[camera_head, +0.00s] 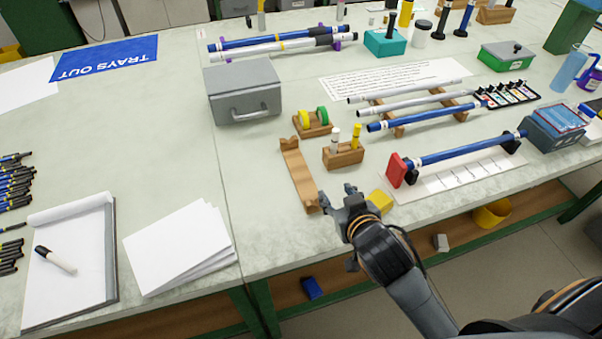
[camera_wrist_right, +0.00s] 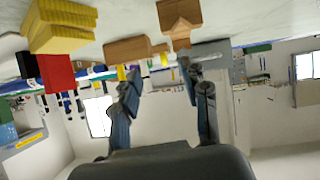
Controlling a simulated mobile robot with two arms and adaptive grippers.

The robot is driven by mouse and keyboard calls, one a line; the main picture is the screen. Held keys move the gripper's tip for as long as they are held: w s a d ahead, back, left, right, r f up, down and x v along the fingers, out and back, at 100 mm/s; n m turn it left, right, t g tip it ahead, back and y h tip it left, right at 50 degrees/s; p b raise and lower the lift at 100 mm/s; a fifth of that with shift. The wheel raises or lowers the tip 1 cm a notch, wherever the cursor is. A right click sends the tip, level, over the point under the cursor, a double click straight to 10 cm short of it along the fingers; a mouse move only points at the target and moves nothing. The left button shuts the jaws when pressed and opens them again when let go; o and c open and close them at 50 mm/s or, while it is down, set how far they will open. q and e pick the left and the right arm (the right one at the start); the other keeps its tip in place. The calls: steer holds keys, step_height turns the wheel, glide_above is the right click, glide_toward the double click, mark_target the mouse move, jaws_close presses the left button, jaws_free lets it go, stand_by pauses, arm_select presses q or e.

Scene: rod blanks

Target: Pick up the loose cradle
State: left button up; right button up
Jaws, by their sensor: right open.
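The loose cradle is a long tan wooden piece (camera_head: 300,178) with raised notched ends, lying on the bench near its front edge. Its near end shows at the top of the right wrist view (camera_wrist_right: 180,14). My right gripper (camera_head: 336,194) is open and empty, just right of the cradle's near end and apart from it. Its two fingers also show spread in the right wrist view (camera_wrist_right: 160,72). My left gripper is not in view.
A wooden block with pegs (camera_head: 344,156) stands right of the cradle. A yellow block (camera_head: 380,200) and a red-ended stand (camera_head: 396,170) with a blue rod are close to my right gripper. A grey box (camera_head: 243,92) stands behind.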

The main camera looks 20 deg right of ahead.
steer(key=w+a+r+n+t+y, duration=0.2)
steer(key=w+a+r+t+y, duration=0.15)
steer(key=r, duration=0.45)
steer(key=w+a+r+n+t+y, duration=0.25)
steer(key=w+a+r, duration=0.2)
steer(key=r, duration=0.35)
steer(key=s+a+r+n+g+y, duration=0.1)
steer(key=a+r+n+g+y, duration=0.1)
steer(key=a+r+n+y, duration=0.6)
steer(key=n+g+h, duration=0.5)
steer(key=g+h, duration=0.4)
steer(key=g, duration=0.8)
glide_toward(315, 203)
steer(key=p+x, duration=0.1)
steer(key=x, duration=0.1)
steer(key=shift+f, duration=0.4)
steer(key=shift+p+x, duration=0.65)
steer(key=shift+x, duration=2.35)
steer(key=shift+a+r, duration=0.15)
jaws_close()
